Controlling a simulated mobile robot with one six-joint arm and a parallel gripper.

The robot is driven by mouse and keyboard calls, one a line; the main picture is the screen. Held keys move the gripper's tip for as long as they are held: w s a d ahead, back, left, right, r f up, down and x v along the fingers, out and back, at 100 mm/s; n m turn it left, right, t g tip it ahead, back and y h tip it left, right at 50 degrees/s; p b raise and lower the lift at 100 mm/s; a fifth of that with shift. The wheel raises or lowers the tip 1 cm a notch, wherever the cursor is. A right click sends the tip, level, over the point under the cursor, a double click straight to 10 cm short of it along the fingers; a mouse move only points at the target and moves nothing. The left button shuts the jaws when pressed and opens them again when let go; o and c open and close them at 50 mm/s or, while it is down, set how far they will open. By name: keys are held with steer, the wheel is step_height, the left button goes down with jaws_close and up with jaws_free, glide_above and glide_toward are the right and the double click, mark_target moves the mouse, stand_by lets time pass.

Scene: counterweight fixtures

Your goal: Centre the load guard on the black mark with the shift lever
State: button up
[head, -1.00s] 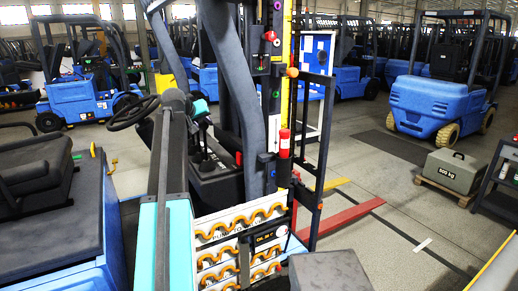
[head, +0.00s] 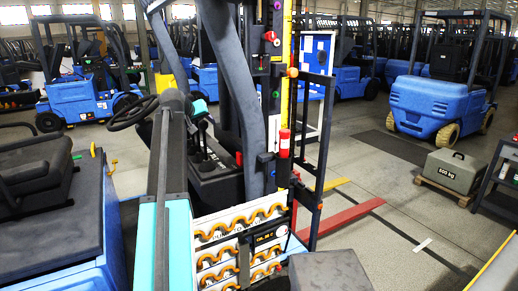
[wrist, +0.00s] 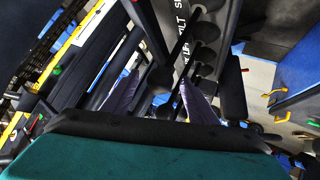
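The load guard (head: 318,150) appears to be the tall dark frame beside the mast, right of centre in the head view. A black line (head: 405,235) runs across the floor to its right; I cannot tell surely if it is the black mark. The control levers (head: 205,155) stand in the cab behind my arm. In the wrist view, several black-knobbed levers lie by a strip lettered "TILT". My gripper (wrist: 160,104) has its two fingers apart, with a dark lever knob (wrist: 160,79) between and beyond them. I cannot tell which lever is the shift lever, or whether the fingers touch it.
A red bar (head: 345,216) and a yellow bar (head: 335,184) extend low beside the frame. A grey 500 kg weight (head: 455,170) rests on a pallet at the right. Several blue forklifts stand behind. The mast and steering wheel (head: 132,112) crowd the cab.

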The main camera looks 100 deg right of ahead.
steer(key=p+v, duration=0.3)
steer(key=v, duration=0.7)
steer(key=shift+p, duration=0.35)
stand_by(0.8)
